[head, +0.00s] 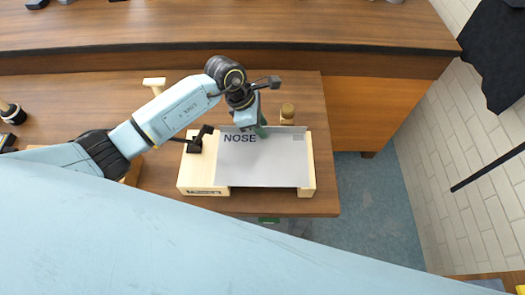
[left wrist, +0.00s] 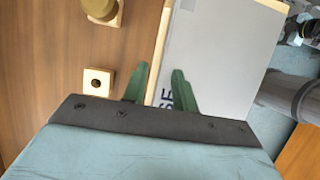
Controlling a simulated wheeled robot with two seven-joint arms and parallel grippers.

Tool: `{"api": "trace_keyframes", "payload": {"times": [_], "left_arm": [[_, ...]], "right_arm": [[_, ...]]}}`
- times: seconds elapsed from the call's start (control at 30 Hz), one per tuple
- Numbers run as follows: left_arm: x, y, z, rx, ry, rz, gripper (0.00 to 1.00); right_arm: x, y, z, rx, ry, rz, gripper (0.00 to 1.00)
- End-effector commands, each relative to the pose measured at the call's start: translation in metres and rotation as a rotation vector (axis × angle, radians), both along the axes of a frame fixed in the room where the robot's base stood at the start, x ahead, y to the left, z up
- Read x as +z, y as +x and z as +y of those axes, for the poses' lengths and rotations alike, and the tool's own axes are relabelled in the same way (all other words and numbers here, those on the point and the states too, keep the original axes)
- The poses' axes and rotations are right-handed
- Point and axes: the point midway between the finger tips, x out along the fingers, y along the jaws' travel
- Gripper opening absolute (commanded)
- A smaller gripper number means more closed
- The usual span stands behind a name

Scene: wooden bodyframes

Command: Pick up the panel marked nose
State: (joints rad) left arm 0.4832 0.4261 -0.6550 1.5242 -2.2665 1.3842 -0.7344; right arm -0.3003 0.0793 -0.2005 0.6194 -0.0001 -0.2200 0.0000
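The grey panel marked NOSE (head: 262,165) lies flat across a pale wooden bodyframe (head: 200,172) on the workbench. The panel also shows in the left wrist view (left wrist: 218,55), with part of its lettering hidden behind a finger. My left gripper (head: 262,131) is over the panel's far edge. In the left wrist view, its green fingers (left wrist: 160,80) are apart and straddle the panel's edge and a pale wooden strip. One finger is over the bench side, the other over the panel's face. I cannot tell if they touch it. My right gripper is not in view.
A wooden knob (head: 287,112) stands just behind the panel. A black clamp-like part (head: 196,141) sits at the frame's left. A pale T-shaped piece (head: 154,84) lies farther back. The wooden bench (head: 300,88) ends at the right, with blue floor (head: 375,205) beyond.

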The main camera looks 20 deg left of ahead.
Motion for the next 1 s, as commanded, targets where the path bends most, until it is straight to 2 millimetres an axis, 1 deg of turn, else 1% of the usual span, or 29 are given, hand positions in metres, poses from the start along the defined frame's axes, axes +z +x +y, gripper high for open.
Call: {"api": "trace_keyframes", "payload": {"times": [0.2, 0.27, 0.4, 0.43, 0.87, 1.0], "left_arm": [[-0.0011, 0.0001, -0.0001, 0.001, 0.0, 0.0, 0.28], [-0.0011, 0.0001, -0.0001, 0.001, 0.0, 0.0, 0.22], [-0.0009, 0.0001, 0.0, 0.001, 0.0, 0.0, 0.03], [-0.0009, 0.0001, 0.0, 0.001, 0.0, 0.0, 0.0], [0.0001, 0.0005, -0.0003, 0.0, -0.001, -0.001, 0.0], [0.0034, 0.0009, -0.0001, 0.0, -0.001, -0.003, 0.0]], "right_arm": [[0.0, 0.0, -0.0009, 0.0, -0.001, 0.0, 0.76], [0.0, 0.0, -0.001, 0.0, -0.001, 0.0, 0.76], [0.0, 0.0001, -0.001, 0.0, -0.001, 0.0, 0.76], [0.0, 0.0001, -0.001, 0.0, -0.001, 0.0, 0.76], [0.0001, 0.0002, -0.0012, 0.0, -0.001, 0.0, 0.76], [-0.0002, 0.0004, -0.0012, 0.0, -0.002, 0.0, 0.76]]}}
